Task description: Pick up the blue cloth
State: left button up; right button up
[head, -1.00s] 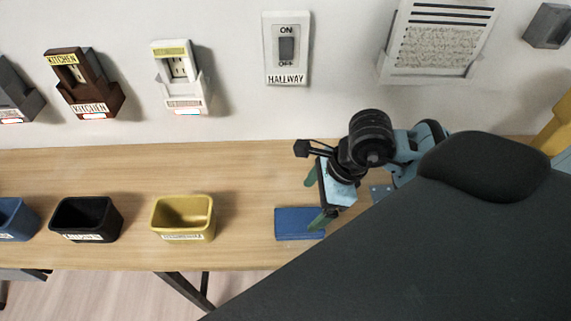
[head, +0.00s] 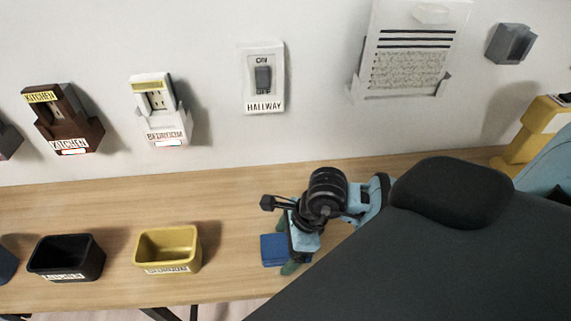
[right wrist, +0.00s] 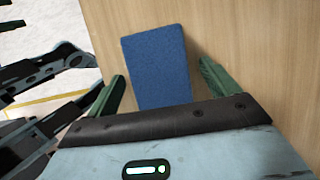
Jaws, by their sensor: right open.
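The blue cloth (head: 272,250) lies flat on the wooden table, below the hallway switch in the head view. My right gripper partly covers it there. In the right wrist view the cloth (right wrist: 156,66) is a flat blue rectangle between the two green fingers. My right gripper (right wrist: 160,88) is open, one finger on each side of the cloth. I see no finger closed on it. In the head view my right gripper (head: 290,258) points down over the cloth's right part.
A yellow bin (head: 167,248) and a black bin (head: 66,257) stand on the table (head: 210,200) to the left. The wall behind holds the hallway switch (head: 262,78), socket boxes and a paper holder (head: 410,60). A yellow object (head: 533,130) stands at the right.

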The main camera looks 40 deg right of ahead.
jog(key=shift+f, duration=0.15)
jog(key=shift+f, duration=0.25)
dwell(0.5)
jog(key=c, duration=1.1)
jog(key=shift+o, duration=0.2)
jog(key=shift+r, duration=0.1)
